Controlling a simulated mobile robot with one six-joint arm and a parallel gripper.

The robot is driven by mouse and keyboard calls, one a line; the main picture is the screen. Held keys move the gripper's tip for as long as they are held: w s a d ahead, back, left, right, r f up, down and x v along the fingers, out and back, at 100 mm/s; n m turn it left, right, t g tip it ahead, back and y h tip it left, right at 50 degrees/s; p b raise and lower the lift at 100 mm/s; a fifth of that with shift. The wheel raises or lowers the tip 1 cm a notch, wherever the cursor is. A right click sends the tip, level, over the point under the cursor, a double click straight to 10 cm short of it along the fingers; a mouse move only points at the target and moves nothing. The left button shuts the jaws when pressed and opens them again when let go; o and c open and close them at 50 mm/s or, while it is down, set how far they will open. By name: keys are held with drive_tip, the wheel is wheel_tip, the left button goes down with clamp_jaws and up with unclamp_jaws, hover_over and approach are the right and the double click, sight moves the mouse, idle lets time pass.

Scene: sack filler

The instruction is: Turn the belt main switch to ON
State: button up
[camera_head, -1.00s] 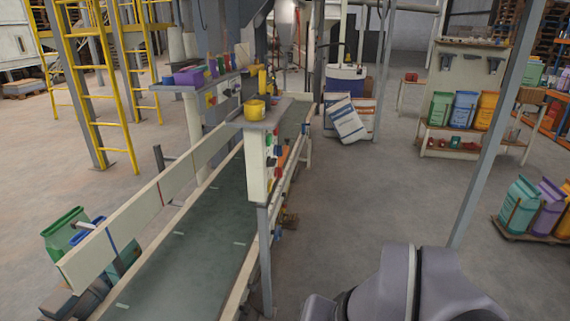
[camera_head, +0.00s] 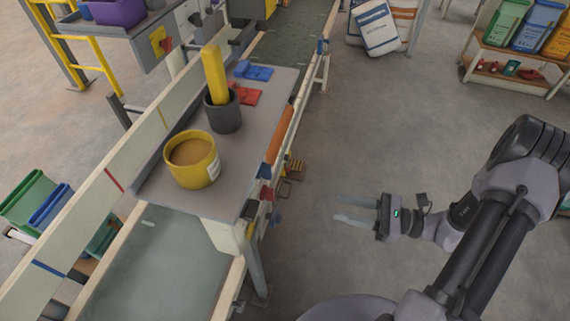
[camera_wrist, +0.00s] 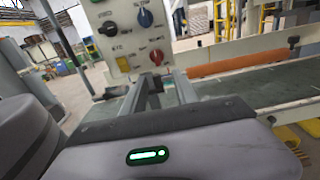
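In the wrist view a pale control panel (camera_wrist: 125,35) carries a black knob (camera_wrist: 108,28), a blue knob (camera_wrist: 145,17), a red knob (camera_wrist: 156,57) and a yellow part (camera_wrist: 122,64). The labels are too small to read, so I cannot tell which is the belt main switch. In the head view the panel (camera_head: 232,236) is nearly edge-on below the grey shelf, its knobs poorly seen. My gripper (camera_head: 350,211) is to the right of it, pointing toward it, with a clear gap. Its two fingers (camera_wrist: 160,90) are apart and empty; a small dark part shows between them.
The grey shelf (camera_head: 168,190) holds a yellow tub (camera_head: 193,160), a dark cup (camera_head: 222,112) and red and blue pieces. The belt (camera_head: 150,270) runs below. An orange roller (camera_wrist: 235,63) is right of the panel. The floor (camera_head: 330,140) around my gripper is clear.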

sight(268, 194)
drive_tip(key=s+b+x, duration=0.1)
drive_tip(key=b+x, duration=0.2)
drive_tip(key=x, duration=1.4)
drive_tip(key=shift+b, duration=0.3)
drive_tip(key=shift+a, duration=0.1)
clamp_jaws()
